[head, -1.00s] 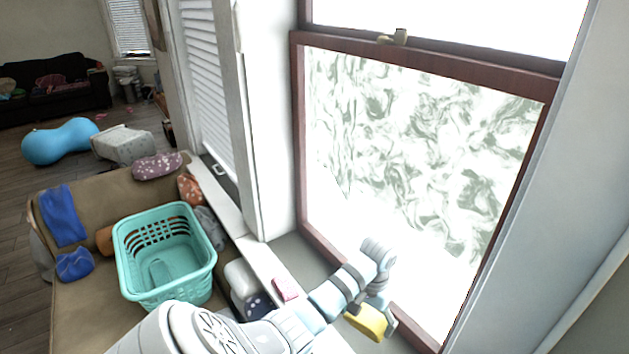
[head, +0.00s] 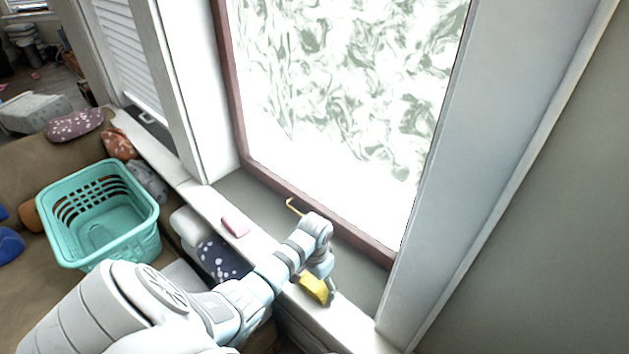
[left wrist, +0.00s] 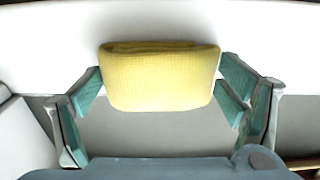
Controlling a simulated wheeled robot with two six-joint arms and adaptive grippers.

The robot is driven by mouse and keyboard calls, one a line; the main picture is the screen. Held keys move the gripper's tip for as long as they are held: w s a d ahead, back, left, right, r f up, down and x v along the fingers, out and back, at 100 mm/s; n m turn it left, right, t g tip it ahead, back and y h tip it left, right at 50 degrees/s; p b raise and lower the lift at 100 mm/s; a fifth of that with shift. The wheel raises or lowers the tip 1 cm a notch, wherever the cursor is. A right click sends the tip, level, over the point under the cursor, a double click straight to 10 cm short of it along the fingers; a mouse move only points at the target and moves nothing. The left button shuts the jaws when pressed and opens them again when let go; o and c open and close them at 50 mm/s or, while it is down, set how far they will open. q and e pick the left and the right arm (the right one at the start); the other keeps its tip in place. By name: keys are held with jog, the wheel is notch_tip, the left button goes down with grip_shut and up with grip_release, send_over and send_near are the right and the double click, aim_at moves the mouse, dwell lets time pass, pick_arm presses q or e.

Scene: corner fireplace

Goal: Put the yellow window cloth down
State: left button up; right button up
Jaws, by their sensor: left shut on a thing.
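The yellow window cloth (head: 313,288) is a folded yellow pad. In the left wrist view the cloth (left wrist: 160,80) sits between the two teal-padded fingers of my left gripper (left wrist: 162,92), which is shut on it. In the head view my left gripper (head: 322,278) is at the window sill (head: 255,205), with the cloth at the sill's front edge. I cannot tell whether the cloth touches the sill. The window (head: 340,110) behind has whitish-green smears on its glass. My right gripper is not in view.
A teal laundry basket (head: 100,215) and cushions (head: 75,125) are on the sofa at left. The sill right of the gripper looks clear.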

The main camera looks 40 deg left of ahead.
aim_at(315, 281)
pick_arm(q)
jog(key=shift+w, duration=0.1)
jog(key=o, duration=1.2)
jog(key=shift+f, duration=0.1)
jog(key=shift+c, duration=0.2)
notch_tip(315, 281, up, 12)
jog(key=p, duration=0.4)
